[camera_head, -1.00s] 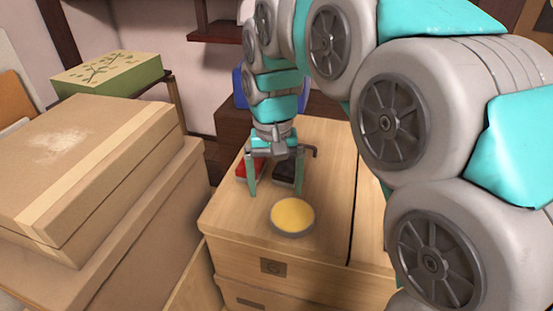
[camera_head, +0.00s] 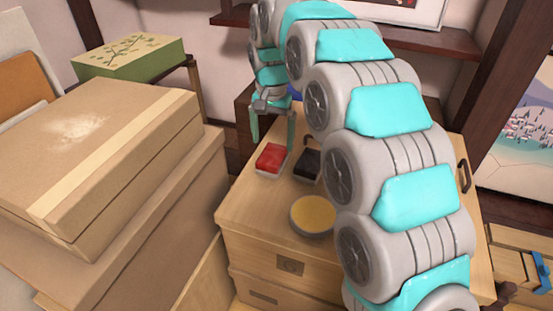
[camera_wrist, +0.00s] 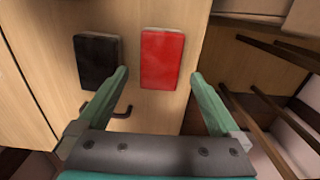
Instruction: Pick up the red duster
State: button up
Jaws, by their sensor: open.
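The red duster (camera_head: 271,157) is a red block with a pale base. It lies on the wooden cabinet top, beside a black duster (camera_head: 307,165). My gripper (camera_head: 272,142) is open and empty, behind the red duster in the head view. Its fingertips (camera_wrist: 158,72) show apart in the wrist view, with nothing between them. Neither duster is visibly touched.
A round yellow-topped tin (camera_head: 313,214) stands near the front of the cabinet top (camera_head: 245,205). Large cardboard boxes (camera_head: 100,150) are stacked on the left. A green box (camera_head: 130,57) sits behind them. A dark hooked handle (camera_wrist: 122,112) shows near the left finger. A rack (camera_wrist: 265,100) is at the right.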

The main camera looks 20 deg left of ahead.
aim_at(272, 154)
jog(key=shift+f+p, duration=0.3)
jog(key=shift+f, duration=2.75)
jog(key=shift+r, duration=0.1)
jog(key=c, duration=1.4)
